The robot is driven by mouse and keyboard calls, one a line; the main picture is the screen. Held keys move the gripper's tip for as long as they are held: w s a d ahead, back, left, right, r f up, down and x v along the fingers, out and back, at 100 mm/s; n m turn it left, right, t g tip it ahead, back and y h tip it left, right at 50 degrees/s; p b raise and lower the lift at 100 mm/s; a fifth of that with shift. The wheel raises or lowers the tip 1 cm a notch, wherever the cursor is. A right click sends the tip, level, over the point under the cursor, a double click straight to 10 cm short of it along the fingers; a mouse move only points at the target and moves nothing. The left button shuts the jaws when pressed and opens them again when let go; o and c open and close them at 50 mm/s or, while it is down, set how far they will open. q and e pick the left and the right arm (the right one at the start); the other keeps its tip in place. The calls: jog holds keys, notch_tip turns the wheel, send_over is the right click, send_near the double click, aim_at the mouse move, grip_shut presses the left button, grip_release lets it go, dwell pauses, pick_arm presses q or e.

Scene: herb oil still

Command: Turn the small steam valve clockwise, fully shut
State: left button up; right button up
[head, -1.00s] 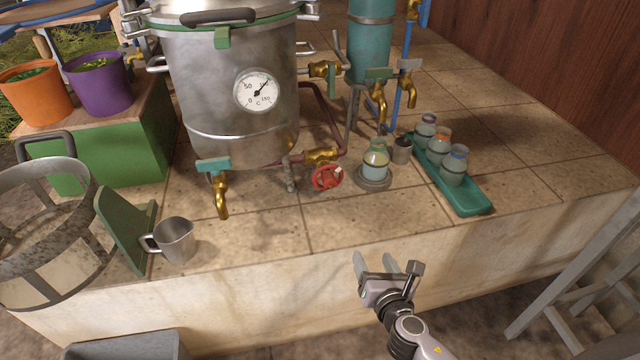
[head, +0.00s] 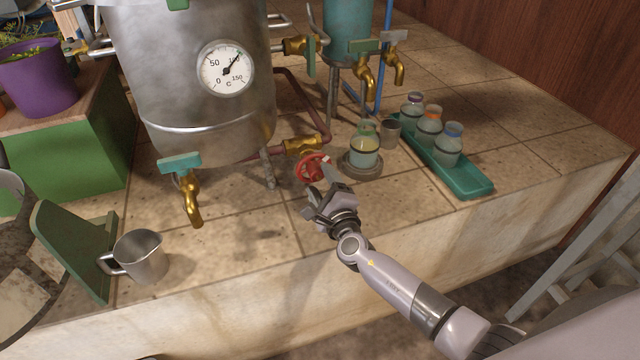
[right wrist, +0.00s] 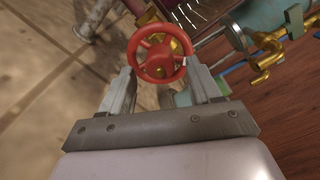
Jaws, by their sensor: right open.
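The small steam valve has a red handwheel (head: 312,168) on a brass body (head: 304,146), low in front of the steel still. My right gripper (head: 322,190) is at the handwheel's near side in the head view. In the right wrist view the red handwheel (right wrist: 158,56) faces the camera, with the open fingers of my right gripper (right wrist: 162,92) on either side of its lower part. I cannot tell whether the fingers touch the rim. A small white mark shows on the wheel's right side. My left gripper is out of view.
A jar (head: 364,148) on a round stand is close right of the wheel. A green tray (head: 470,182) with several bottles lies farther right. A brass tap (head: 190,190) and a metal cup (head: 142,256) are left. The counter in front of the wheel is mostly clear.

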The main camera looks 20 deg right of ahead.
jog(key=shift+w, duration=0.7)
jog(key=c, duration=1.1)
jog(key=shift+o, duration=0.2)
